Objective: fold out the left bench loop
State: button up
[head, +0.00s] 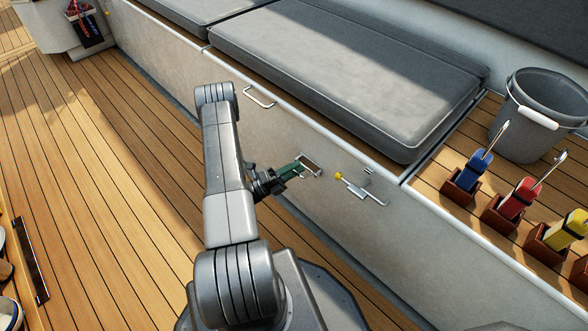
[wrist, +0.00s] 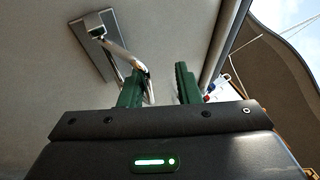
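The metal bench loop (head: 312,160) with its small plate is on the pale bench front, at the tip of my gripper in the head view. In the wrist view the chrome loop (wrist: 133,62) runs down from its grey plate (wrist: 92,33) towards my gripper (wrist: 160,84). Its lower end lies between the green fingers, close beside the left one. A gap shows between the loop and the right finger, so my gripper is open. I cannot tell whether the left finger touches the loop. In the head view my gripper (head: 298,168) partly covers the loop.
Another metal loop (head: 376,199) with a yellow knob (head: 338,176) sits to the right. A pale handle (head: 260,98) is up-left. Grey cushions (head: 345,75) lie on the bench. A grey bucket (head: 535,120) and coloured-handled tools stand at right.

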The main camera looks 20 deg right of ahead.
jog(key=p+v, duration=0.1)
jog(key=v, duration=1.3)
jog(key=shift+s+d+r, duration=0.1)
jog(key=shift+d, duration=0.05)
